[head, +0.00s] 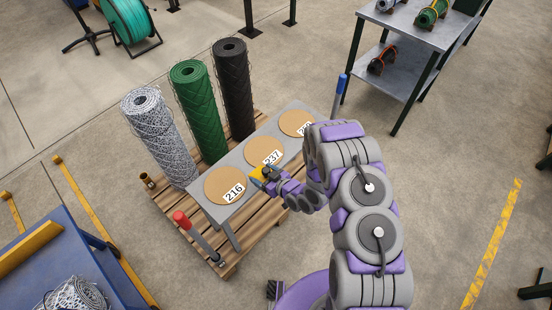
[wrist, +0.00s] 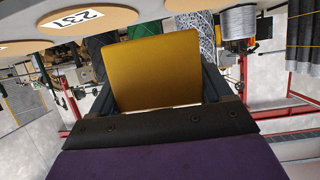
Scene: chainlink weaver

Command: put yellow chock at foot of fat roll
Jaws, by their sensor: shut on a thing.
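My gripper (head: 259,176) is shut on the yellow chock (head: 257,171) above the grey bench, near the tags 216 and 237. In the wrist view the chock (wrist: 157,70) fills the space between the two dark fingers. Three upright mesh rolls stand behind the bench on a wooden pallet: a silver roll (head: 160,140), a green roll (head: 200,115) and a black roll (head: 234,90). Their widths look close, and I cannot tell surely which is fattest. The chock is apart from all three. The bench hides parts of the pallet and the lower black roll.
The grey bench (head: 233,213) carries round brown discs with tags 216 (head: 222,178) and 237 (head: 259,146), plus a third. A red-topped post (head: 190,228) and a blue-topped post (head: 339,95) stand by the pallet (head: 232,262). A blue table (head: 60,265) is lower left.

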